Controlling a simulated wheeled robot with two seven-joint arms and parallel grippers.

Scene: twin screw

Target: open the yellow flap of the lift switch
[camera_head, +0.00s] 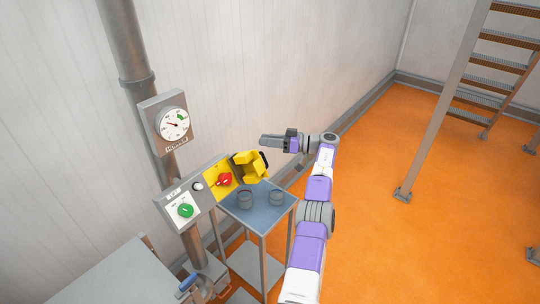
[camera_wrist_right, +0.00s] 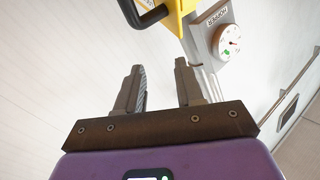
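The lift switch is a red knob (camera_head: 224,180) on a yellow plate at the right end of the grey control panel (camera_head: 208,190). Its yellow flap (camera_head: 250,168) stands swung out to the right, so the red knob is uncovered. A dark handle shows at the flap's right edge. My right gripper (camera_head: 268,140) is above and a little right of the flap, apart from it. In the right wrist view my right gripper (camera_wrist_right: 160,82) is open with nothing between its fingers; the yellow flap (camera_wrist_right: 182,8) and its black handle (camera_wrist_right: 150,14) are beyond the fingertips. My left gripper is not seen.
A round gauge (camera_head: 174,124) is on the pipe (camera_head: 122,40) above the panel. A green knob (camera_head: 186,210) is at the panel's left. A small blue-topped table (camera_head: 265,221) with two dark cylindrical items stands below. Orange floor (camera_head: 390,230) is free to the right, before metal stairs (camera_head: 460,100).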

